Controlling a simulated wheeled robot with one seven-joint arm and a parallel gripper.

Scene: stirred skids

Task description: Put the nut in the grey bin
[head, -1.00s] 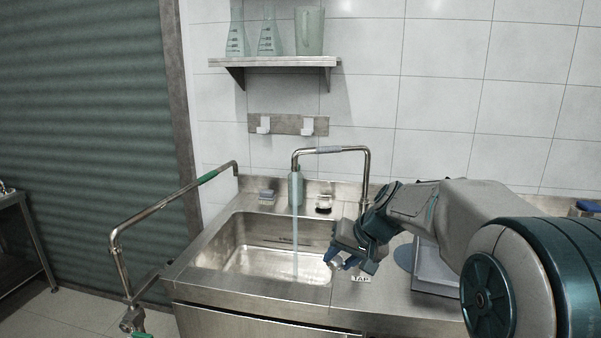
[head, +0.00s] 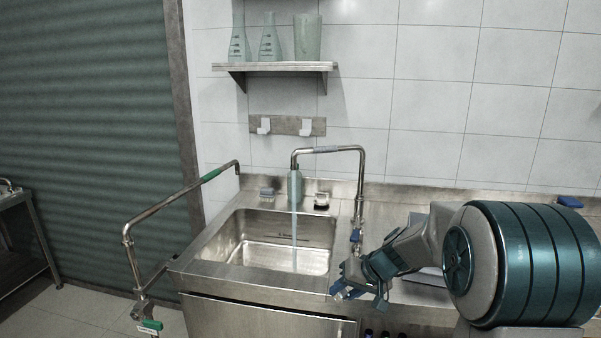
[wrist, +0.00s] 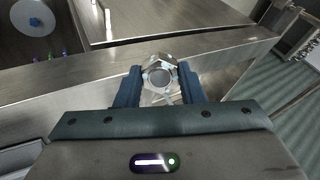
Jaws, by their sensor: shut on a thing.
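The nut (wrist: 160,74) is a metal hex ring with a round hole, seen in the wrist view between the two blue fingers of my gripper (wrist: 159,84). My gripper is shut on it. In the head view my gripper (head: 352,290) hangs near the front edge of the steel counter, right of the sink; the nut cannot be made out there. I do not see a grey bin that I can identify in either view.
Water runs from the tap (head: 335,150) into the steel sink (head: 240,253). A bent pipe with a green band (head: 211,175) stands at left. A shelf (head: 275,67) holds glassware. Floor shows at lower left.

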